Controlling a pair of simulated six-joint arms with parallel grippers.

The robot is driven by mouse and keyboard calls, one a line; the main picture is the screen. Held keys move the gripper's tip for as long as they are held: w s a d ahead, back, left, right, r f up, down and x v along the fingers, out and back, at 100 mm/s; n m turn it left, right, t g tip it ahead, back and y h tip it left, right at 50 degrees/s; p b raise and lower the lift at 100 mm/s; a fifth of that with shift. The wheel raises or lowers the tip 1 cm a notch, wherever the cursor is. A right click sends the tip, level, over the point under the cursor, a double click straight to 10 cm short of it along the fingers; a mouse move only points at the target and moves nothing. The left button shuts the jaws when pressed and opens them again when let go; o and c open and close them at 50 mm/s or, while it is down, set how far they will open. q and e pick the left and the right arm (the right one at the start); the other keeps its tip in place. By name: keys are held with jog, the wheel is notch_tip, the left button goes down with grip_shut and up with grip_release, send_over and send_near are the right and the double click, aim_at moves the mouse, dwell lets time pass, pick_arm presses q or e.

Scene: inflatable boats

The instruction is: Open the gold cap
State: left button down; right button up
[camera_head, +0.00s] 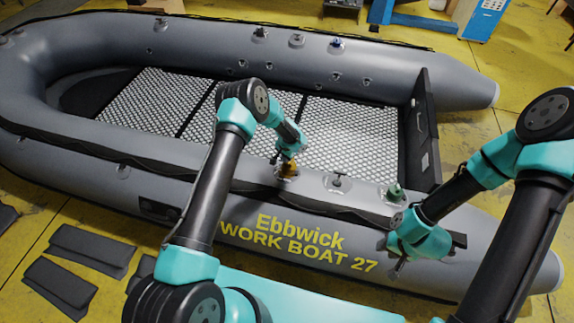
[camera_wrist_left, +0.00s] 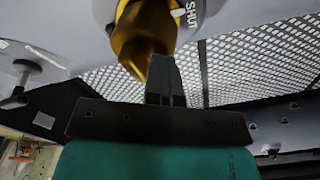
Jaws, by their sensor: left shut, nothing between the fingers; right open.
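The gold cap (camera_head: 288,170) sits on the near tube of the grey inflatable boat (camera_head: 180,158). My left gripper (camera_head: 287,158) is over the cap from above and behind. In the left wrist view its fingers (camera_wrist_left: 165,75) are shut together with nothing between them, their tips at the cap's edge; I cannot tell whether they touch it. My right gripper (camera_head: 398,262) is open and empty, low by the boat's near side at the right.
A black fitting (camera_head: 337,182) and a green one (camera_head: 395,192) stand on the same tube, right of the gold cap. The boat's perforated floor (camera_head: 340,125) lies behind. Dark flat pads (camera_head: 60,285) lie on the yellow floor at the left.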

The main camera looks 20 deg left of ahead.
pick_arm(q)
jog(key=shift+s+d+f, duration=0.25)
jog(key=shift+d, duration=0.25)
jog(key=shift+s+d+f, duration=0.2)
jog(key=shift+d+f, duration=0.05)
jog(key=shift+d, duration=0.25)
jog(key=shift+d+r, duration=0.3)
jog(key=shift+d, duration=0.1)
jog(key=shift+w+r, duration=0.1)
jog(key=shift+w+a+r, duration=0.2)
jog(key=shift+a+r, duration=0.2)
jog(key=w+a+r, duration=0.1)
jog(key=a+r, duration=0.3)
jog(key=a, duration=0.1)
jog(key=shift+a, duration=0.2)
jog(key=shift+w+r, duration=0.1)
